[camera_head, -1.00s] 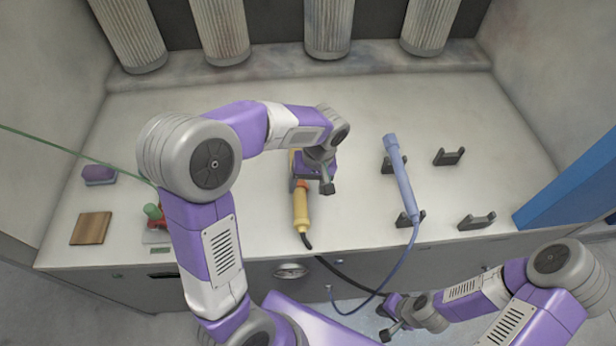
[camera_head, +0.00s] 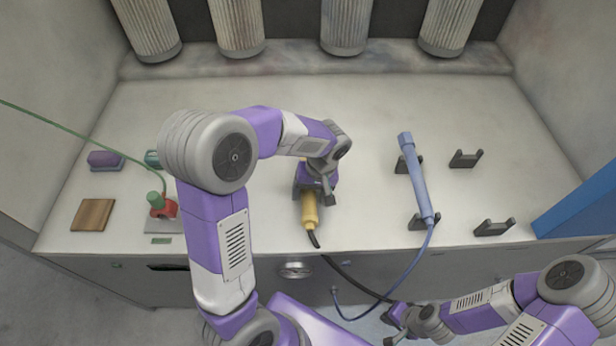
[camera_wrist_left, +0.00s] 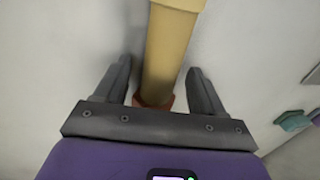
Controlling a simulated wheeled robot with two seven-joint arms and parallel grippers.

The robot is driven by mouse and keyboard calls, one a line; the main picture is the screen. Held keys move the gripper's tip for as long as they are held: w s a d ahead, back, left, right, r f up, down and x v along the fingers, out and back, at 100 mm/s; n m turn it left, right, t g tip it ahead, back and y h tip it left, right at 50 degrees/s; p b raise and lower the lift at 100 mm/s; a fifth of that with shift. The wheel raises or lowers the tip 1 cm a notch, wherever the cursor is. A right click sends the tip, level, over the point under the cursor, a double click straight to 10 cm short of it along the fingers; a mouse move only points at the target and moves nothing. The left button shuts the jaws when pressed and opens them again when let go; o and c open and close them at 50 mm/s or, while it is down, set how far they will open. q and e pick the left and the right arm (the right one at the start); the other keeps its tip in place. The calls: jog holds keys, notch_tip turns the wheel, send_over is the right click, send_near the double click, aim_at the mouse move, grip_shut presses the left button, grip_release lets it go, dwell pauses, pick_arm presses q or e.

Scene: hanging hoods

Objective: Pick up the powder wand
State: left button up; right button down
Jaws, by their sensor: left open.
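A yellow wand (camera_head: 310,212) with a dark cord at its near end lies on the bench in the middle of the head view. A light blue wand (camera_head: 417,180) with a blue hose rests across two dark holders to its right. No label shows which is the powder wand. My left gripper (camera_head: 319,190) is over the far part of the yellow wand. In the left wrist view, its two fingers (camera_wrist_left: 160,66) are open on either side of the yellow wand (camera_wrist_left: 168,50), with gaps showing. A red collar shows near the gripper's base. My right gripper (camera_head: 396,326) is low, before the bench front; its jaws are unclear.
Two empty dark holders (camera_head: 466,159) stand right of the blue wand. A red and green device (camera_head: 162,207), a wooden block (camera_head: 93,214) and a purple block (camera_head: 104,160) are at left. A blue panel (camera_head: 580,205) edges the right side. Ribbed cylinders (camera_head: 345,25) hang at the back.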

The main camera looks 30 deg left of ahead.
pick_arm(q)
jog(key=c, duration=1.2)
jog(key=shift+r, duration=0.1)
jog(key=shift+c, duration=0.2)
notch_tip(320, 180, up, 10)
jog(key=p, duration=0.4)
notch_tip(320, 180, up, 5)
jog(key=p, duration=0.4)
